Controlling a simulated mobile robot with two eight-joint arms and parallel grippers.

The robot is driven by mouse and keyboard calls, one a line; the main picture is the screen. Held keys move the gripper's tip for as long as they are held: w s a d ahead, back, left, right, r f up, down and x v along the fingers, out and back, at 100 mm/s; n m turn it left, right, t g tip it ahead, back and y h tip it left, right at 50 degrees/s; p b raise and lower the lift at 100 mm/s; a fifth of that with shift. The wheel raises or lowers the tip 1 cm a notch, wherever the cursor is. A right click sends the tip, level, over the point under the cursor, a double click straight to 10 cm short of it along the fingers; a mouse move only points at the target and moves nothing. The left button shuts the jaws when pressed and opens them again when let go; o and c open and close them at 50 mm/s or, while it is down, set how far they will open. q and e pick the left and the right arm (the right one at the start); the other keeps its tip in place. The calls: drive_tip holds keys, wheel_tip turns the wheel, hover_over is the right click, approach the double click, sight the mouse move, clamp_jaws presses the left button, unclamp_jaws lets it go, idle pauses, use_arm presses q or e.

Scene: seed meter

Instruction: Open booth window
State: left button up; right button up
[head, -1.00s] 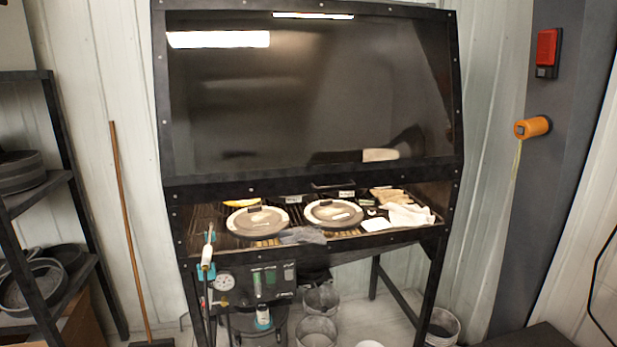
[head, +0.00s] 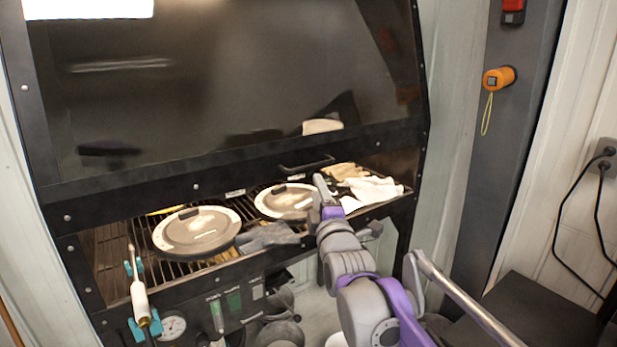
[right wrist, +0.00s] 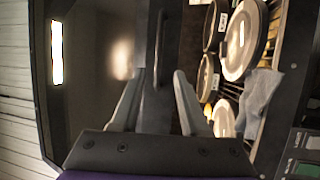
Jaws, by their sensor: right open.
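The booth window (head: 235,85) is a large dark glass pane in a black frame, and it is down over the upper front of the booth. Its black bar handle (head: 307,166) is on the lower rail. My right gripper (head: 322,185) is close to the handle in the head view. In the right wrist view the gripper (right wrist: 159,76) is open, with one finger on each side of the line of the handle (right wrist: 158,48). I cannot tell whether the fingers touch it. My left gripper is not in view.
Below the window, a grate holds two round plates (head: 197,231), a grey cloth (head: 266,237) and white cloths (head: 372,190). A nozzle tool (head: 138,296) hangs at the booth's front left. A grey post (head: 470,130) with an orange device (head: 498,78) stands at right.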

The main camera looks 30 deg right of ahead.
sight(310, 167)
drive_tip(key=x, duration=1)
drive_tip(key=shift+d+r, duration=0.1)
drive_tip(key=shift+d, duration=0.05)
drive_tip(key=shift+w, duration=0.1)
clamp_jaws()
idle(1.0)
